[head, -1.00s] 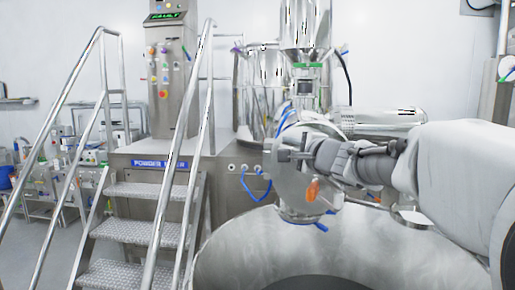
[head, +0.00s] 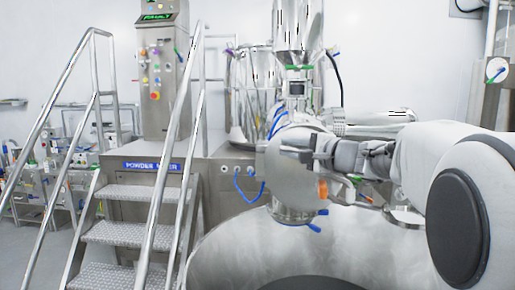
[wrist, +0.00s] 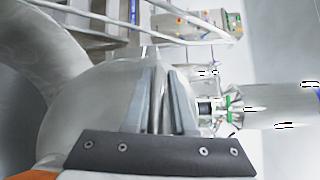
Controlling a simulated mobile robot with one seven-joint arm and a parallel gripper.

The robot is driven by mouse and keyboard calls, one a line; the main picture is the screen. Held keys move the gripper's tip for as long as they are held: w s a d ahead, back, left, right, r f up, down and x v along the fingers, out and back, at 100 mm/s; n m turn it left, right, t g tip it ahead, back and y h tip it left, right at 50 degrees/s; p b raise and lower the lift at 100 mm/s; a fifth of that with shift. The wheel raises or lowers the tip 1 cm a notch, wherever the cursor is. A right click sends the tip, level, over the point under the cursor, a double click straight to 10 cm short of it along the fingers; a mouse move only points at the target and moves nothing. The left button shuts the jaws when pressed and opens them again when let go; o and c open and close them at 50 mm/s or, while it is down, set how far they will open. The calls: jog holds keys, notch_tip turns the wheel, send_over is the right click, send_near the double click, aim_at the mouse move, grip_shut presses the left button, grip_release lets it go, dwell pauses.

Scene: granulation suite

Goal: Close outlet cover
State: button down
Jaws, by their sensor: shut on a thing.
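The outlet cover (head: 288,168) is a round, shiny steel disc at the mixer's outlet, right of centre in the head view. Its broad face is turned toward the camera side. My gripper (head: 312,150) reaches in from the right and is shut on the cover near its upper right edge. In the wrist view the two grey fingers (wrist: 161,100) stand close together with a thin strip of metal between them. The cover's curved steel surface (wrist: 92,100) seems to lie behind and left of them. The exact gripped part is hidden by the fingers.
Steel steps with handrails (head: 137,230) stand left of the mixer body (head: 150,205). A control column (head: 163,80) showing "FAULT" rises behind. A large round steel vessel (head: 240,250) lies below the outlet.

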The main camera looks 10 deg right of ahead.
aim_at(304, 147)
jog(key=w+d+n+g+y+p, duration=0.4)
jog(key=d+n+g+y+p, duration=0.1)
jog(key=y, duration=0.1)
jog(key=shift+w+f+n+g, duration=0.15)
jog(key=shift+f+n+g, duration=0.15)
jog(key=shift+f+g, duration=0.1)
dwell(0.4)
jog(key=c, duration=0.9)
grip_release()
jog(key=shift+w, duration=0.2)
jog(key=shift+o, duration=0.2)
jog(key=shift+r, duration=0.1)
jog(key=shift+s, duration=0.1)
